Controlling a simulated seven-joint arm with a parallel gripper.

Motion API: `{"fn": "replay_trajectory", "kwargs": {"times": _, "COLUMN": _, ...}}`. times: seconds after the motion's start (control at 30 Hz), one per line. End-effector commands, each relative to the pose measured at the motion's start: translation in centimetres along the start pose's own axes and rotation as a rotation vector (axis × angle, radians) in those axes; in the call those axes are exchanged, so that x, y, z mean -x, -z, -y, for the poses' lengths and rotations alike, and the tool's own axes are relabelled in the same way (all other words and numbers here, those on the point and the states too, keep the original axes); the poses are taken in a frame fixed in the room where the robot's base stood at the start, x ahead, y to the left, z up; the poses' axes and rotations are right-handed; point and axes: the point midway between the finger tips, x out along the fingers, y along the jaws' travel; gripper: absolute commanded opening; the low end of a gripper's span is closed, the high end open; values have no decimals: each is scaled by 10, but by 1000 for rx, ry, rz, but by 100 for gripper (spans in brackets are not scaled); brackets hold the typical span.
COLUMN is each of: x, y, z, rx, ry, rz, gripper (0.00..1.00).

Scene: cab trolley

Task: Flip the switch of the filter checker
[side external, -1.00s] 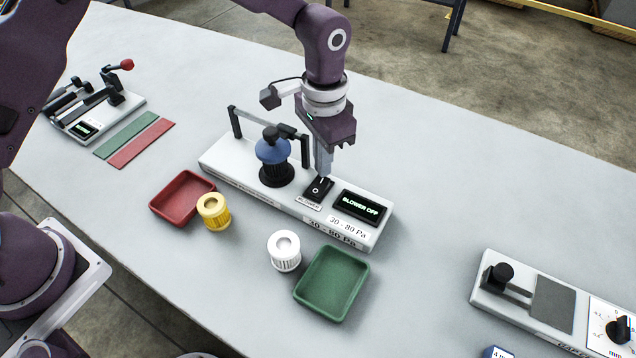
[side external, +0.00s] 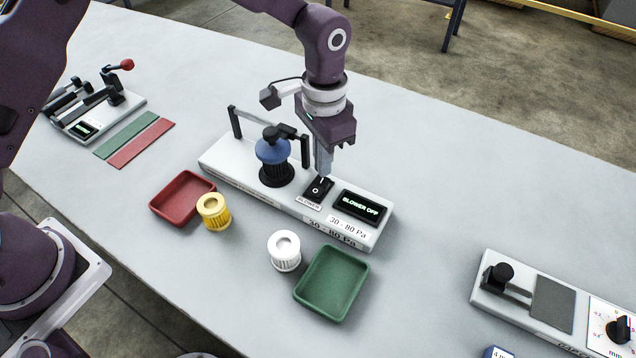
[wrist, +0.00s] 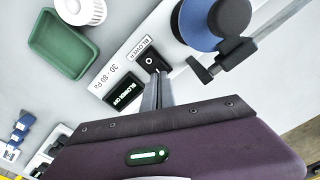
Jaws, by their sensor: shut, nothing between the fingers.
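The filter checker (side external: 222,167) is a long white box on the table. Its black rocker switch (side external: 317,190) sits beside a "BLOWER" label, and its display (side external: 360,207) reads "BLOWER OFF". My gripper (side external: 322,174) is shut and empty, pointing down with its tips at the far end of the switch. In the wrist view my shut fingertips (wrist: 156,78) are right at the edge of the switch (wrist: 152,60). I cannot tell whether they touch it. A blue-topped dark filter holder (side external: 272,152) stands on the checker to the left of the switch.
A black handle frame (side external: 235,122) rises around the blue-topped holder, close to my gripper. In front are a red tray (side external: 157,208), a yellow filter (side external: 213,211), a white filter (side external: 284,251) and a green tray (side external: 332,310). Another device (side external: 545,330) is at right. The table behind the checker is clear.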

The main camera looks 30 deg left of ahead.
Motion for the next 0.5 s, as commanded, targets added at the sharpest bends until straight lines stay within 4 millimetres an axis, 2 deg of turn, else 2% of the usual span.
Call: {"fn": "replay_trajectory", "kwargs": {"times": 0.5, "x": -4, "y": 0, "z": 0, "rx": 0, "ry": 0, "rz": 1, "gripper": 0}}
